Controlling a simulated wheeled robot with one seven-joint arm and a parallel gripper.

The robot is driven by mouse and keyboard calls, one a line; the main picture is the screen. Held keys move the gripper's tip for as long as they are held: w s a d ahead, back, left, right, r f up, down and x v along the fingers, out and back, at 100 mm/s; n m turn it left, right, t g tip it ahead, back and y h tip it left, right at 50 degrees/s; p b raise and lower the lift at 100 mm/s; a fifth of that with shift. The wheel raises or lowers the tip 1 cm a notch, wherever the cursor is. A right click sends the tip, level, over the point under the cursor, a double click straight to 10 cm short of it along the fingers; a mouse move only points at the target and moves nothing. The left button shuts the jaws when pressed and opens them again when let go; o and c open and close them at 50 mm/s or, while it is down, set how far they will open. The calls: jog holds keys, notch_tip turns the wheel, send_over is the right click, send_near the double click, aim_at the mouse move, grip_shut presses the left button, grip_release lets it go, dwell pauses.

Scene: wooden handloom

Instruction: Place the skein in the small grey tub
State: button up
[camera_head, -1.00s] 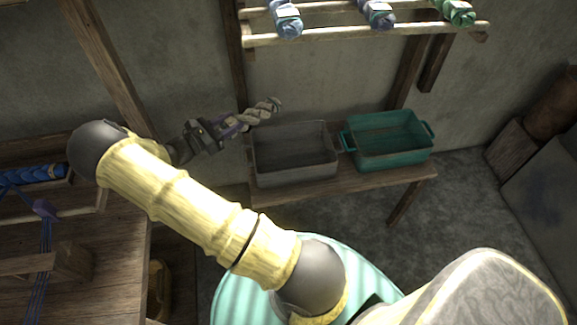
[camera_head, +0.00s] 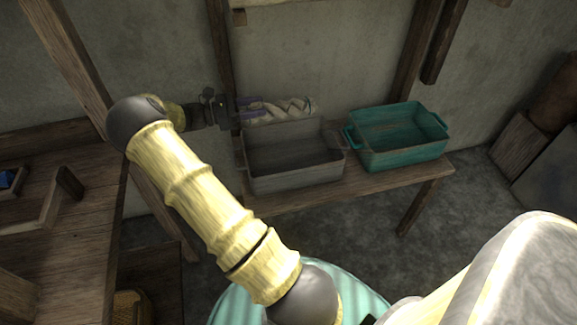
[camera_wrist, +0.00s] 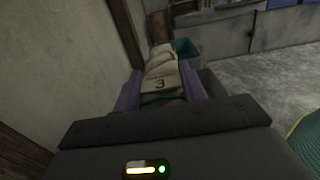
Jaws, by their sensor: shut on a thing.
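The skein (camera_head: 288,110) is a cream, twisted bundle held out level to the right from my gripper (camera_head: 246,107). My gripper is shut on its left end, with purple fingers on either side of it. In the wrist view the skein (camera_wrist: 161,72) points away between the fingers and bears a tag marked 3. The grey tub (camera_head: 292,160) stands on a wooden bench, and its inside looks empty. In the head view the skein appears at the tub's back rim; I cannot tell its height above it.
A teal tub (camera_head: 400,135) with handles stands right of the grey tub on the bench (camera_head: 370,180). A wall and wooden posts (camera_head: 222,60) rise close behind. The loom frame (camera_head: 60,200) is at the left.

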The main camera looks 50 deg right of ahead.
aim_at(256, 120)
jog(key=shift+f+b, duration=0.75)
jog(key=shift+f, duration=1.7)
jog(key=shift+f, duration=0.1)
jog(key=shift+f+b, duration=0.75)
jog(key=shift+f, duration=1.65)
jog(key=shift+f, duration=0.35)
jog(key=o, duration=1.1)
jog(key=shift+o, duration=0.2)
